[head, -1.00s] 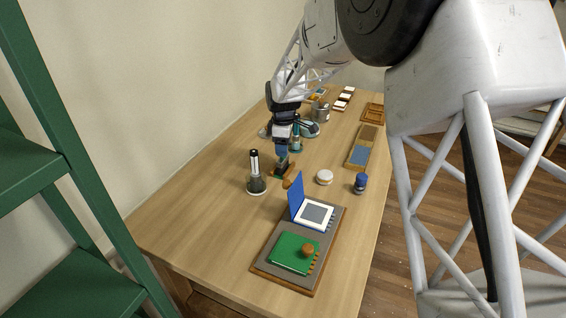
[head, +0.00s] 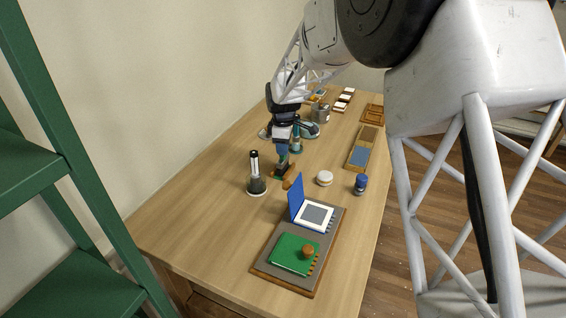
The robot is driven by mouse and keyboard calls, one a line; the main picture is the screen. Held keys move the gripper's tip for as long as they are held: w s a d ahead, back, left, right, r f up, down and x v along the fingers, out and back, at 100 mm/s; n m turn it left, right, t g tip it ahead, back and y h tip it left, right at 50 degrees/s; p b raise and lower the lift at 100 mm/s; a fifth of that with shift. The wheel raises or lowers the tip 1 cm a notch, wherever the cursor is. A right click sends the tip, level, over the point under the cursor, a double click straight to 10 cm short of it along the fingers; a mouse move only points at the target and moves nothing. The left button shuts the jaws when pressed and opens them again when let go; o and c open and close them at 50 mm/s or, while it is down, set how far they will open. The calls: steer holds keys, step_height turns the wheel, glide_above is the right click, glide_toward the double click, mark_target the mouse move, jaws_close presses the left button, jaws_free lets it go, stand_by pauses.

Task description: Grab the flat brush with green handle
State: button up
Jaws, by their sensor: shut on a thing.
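My gripper (head: 282,150) is in the middle of the table, pointing down. It is shut on the flat brush with green handle (head: 283,158), of which only a small green part shows below the fingers. Just below is a dark block with a brown wooden part (head: 286,171). I cannot tell whether the brush's lower end touches it. The bristles are hidden or too small to make out.
A black and white bottle-like item (head: 255,172) stands left of my gripper. A round white tin (head: 324,178) and a blue jar (head: 360,184) are to the right. A grey board (head: 262,262) with blue and green pads is in front. The table's left front is clear.

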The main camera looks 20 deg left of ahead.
steer(key=shift+r, duration=0.2)
step_height(320, 180, up, 10)
steer(key=shift+f, duration=0.15)
stand_by(0.5)
steer(key=shift+w+d, duration=0.1)
stand_by(1.8)
